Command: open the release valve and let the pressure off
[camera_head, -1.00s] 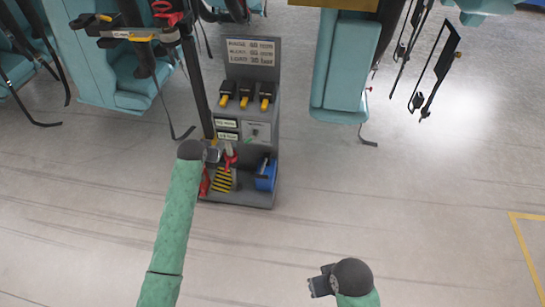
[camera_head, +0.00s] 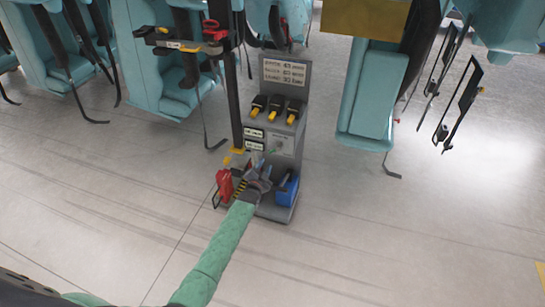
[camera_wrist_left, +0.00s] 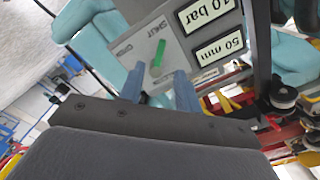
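The release valve is a small green lever (camera_wrist_left: 157,60) on a pale plate with the word SHUT beside it; a second word there is hard to read. In the head view the plate (camera_head: 281,144) is on the front of the grey stand (camera_head: 287,98), with the lever tiny. My left gripper (camera_head: 262,172) is low in front of the stand, below the plate. In the left wrist view its two blue fingers (camera_wrist_left: 160,90) are apart, with nothing between their tips; the lever shows just beyond them, apparently untouched. My right gripper is out of view.
The stand holds several black-and-yellow items (camera_head: 274,109) above and two labels (camera_head: 254,138) left of the plate. A red object (camera_head: 225,186) and a blue object (camera_head: 287,190) flank the gripper. Teal seats (camera_head: 372,92) stand around; the floor (camera_head: 400,240) in front is clear.

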